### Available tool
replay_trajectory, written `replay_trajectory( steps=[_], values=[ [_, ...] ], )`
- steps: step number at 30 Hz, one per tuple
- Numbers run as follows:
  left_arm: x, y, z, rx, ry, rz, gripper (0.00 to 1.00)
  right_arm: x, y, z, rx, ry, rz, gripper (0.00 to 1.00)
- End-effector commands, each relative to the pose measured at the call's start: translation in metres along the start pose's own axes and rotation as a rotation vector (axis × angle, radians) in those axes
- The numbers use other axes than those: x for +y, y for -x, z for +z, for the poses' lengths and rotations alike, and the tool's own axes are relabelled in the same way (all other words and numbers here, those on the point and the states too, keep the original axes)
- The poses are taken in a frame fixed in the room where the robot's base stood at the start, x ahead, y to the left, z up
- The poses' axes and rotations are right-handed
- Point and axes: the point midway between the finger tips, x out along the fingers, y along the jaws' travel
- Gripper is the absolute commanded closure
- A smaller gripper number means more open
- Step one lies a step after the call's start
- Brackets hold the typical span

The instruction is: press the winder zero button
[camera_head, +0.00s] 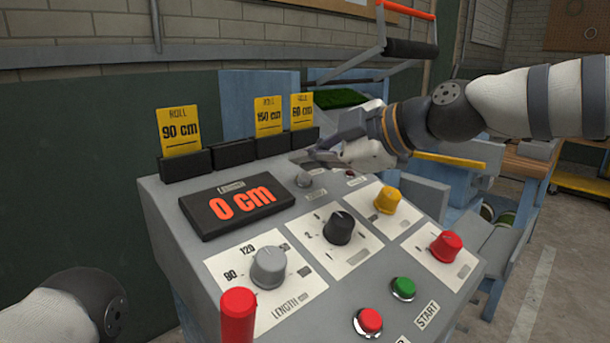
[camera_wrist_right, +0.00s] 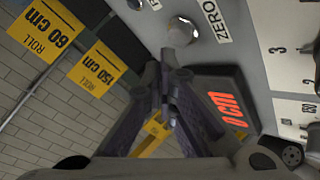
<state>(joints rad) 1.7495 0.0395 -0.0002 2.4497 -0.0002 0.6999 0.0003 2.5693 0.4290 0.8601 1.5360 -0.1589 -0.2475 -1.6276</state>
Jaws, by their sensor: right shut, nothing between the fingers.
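The winder's grey control panel (camera_head: 165,215) has a round silver button (camera_head: 304,180) near its top edge. In the right wrist view this button (camera_wrist_right: 180,33) sits beside a white label (camera_wrist_right: 216,18) reading ZERO. My right gripper (camera_head: 318,156) is shut and empty, above the panel's back edge, just behind the button. In the wrist view its closed fingertips (camera_wrist_right: 170,72) are close below the button; I cannot tell whether they touch it. The display (camera_head: 236,205) reads 0 cm. My left gripper is out of view; only part of its arm shows at lower left.
Yellow roll cards (camera_head: 179,131) stand in black holders behind the panel. The panel carries grey, black, yellow and red knobs, a green START button (camera_head: 403,288), a red button (camera_head: 368,321) and a red-topped post (camera_head: 238,315). A black-gripped handle frame (camera_head: 411,48) rises behind.

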Motion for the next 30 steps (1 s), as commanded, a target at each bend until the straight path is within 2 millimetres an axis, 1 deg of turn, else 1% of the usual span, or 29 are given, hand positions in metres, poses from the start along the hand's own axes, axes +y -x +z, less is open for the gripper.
replay_trajectory(
  steps=[5,18,30],
  values=[
    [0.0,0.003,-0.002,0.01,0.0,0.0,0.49,0.004,0.005,-0.004,0.001,0.002,0.002,1.0],
    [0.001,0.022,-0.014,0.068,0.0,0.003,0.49,0.027,0.036,-0.027,0.001,0.005,0.005,1.0],
    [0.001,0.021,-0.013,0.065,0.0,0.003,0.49,0.025,0.035,-0.025,0.0,0.0,0.0,1.0]
  ],
)
